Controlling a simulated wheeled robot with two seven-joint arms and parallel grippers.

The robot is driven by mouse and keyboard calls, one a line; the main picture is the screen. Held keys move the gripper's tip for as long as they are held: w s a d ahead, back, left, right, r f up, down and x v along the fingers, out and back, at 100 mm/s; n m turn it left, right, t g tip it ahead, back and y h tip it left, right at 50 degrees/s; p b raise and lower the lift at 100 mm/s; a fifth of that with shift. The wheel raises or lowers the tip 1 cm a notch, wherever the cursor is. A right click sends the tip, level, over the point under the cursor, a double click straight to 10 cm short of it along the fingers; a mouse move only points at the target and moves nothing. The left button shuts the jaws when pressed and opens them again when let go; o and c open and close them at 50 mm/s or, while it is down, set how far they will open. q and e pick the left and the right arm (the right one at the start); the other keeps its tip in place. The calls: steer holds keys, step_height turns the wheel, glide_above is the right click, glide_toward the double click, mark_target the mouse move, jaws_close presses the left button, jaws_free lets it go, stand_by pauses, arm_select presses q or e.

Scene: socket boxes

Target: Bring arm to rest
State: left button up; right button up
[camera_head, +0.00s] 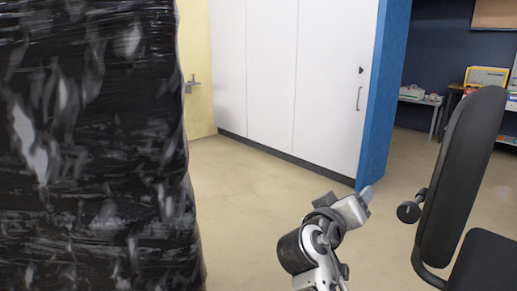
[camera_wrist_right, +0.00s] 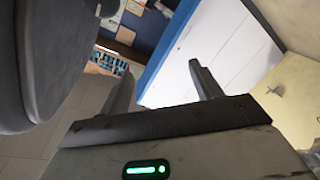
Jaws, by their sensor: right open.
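My right gripper (camera_head: 366,193) shows in the head view at the lower middle, on my arm raised from the bottom edge. It points up and to the right. In the right wrist view the right gripper (camera_wrist_right: 160,82) has its two fingers spread apart, with nothing between them. My left gripper is in neither view.
A tall stack wrapped in black film (camera_head: 95,150) fills the left of the head view. A black chair (camera_head: 465,170) stands close on the right; it looms at the left of the wrist view (camera_wrist_right: 75,50). White cabinets (camera_head: 290,70) with a blue side panel (camera_head: 385,90) stand behind bare floor (camera_head: 250,200).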

steer(key=s+a+f+n+y+p, duration=0.1)
steer(key=s+f+n+y+p, duration=0.2)
steer(key=f, duration=0.4)
steer(key=s+a+f+n+y+p, duration=0.1)
steer(key=s+a+f+y+p, duration=0.1)
steer(key=s+f+y, duration=0.4)
arm_select(q)
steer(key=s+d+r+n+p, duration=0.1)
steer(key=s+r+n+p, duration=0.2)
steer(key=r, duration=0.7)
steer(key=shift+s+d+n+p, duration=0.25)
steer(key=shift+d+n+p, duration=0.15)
steer(key=shift+p, duration=0.8)
arm_select(e)
steer(key=s+a+f+m+g+y, duration=0.1)
steer(key=s+f+y, duration=0.1)
steer(key=s, duration=0.6)
steer(key=s+a+f+m+g+y, duration=0.1)
steer(key=s+f+y, duration=0.1)
steer(key=s, duration=0.6)
steer(key=shift+s+a+y, duration=0.15)
steer(key=shift+a+y, duration=0.25)
steer(key=shift+y, duration=0.3)
steer(key=shift+f, duration=0.1)
